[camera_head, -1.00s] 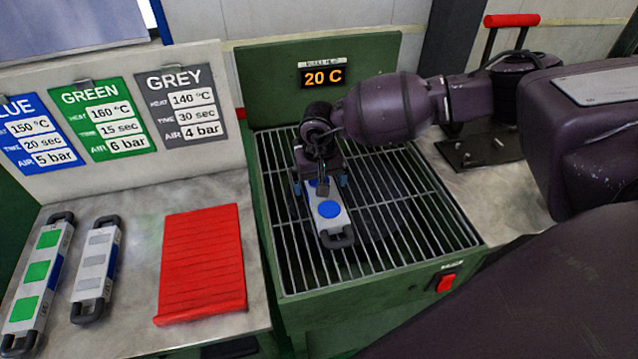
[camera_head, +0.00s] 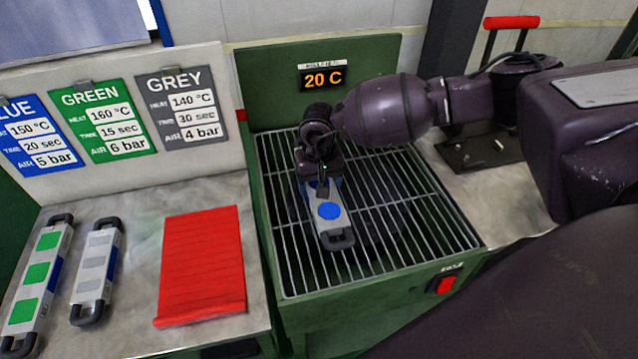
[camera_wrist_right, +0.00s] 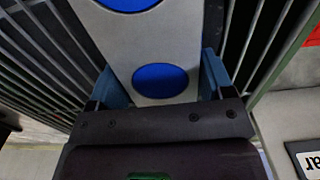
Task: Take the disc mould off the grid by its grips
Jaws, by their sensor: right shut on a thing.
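The disc mould (camera_head: 334,226) is a pale bar with blue discs and a dark loop handle at its near end. It is over the grid (camera_head: 420,225) of the green cooling unit, lying lengthwise; I cannot tell whether it touches the bars. My right gripper (camera_head: 320,188) comes down over its far part and is shut on it. In the right wrist view the blue fingers (camera_wrist_right: 162,82) are on both sides of the mould (camera_wrist_right: 185,45), with two discs showing. The far end is hidden under the gripper. My left gripper is not in view.
A mould with green squares (camera_head: 35,290) and one with grey marks (camera_head: 96,275) lie on the left bench, beside a red ribbed mat (camera_head: 202,265). The unit's back panel (camera_head: 250,80) reads 20 C. A red switch (camera_head: 443,285) is at its front. The grid's right part is clear.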

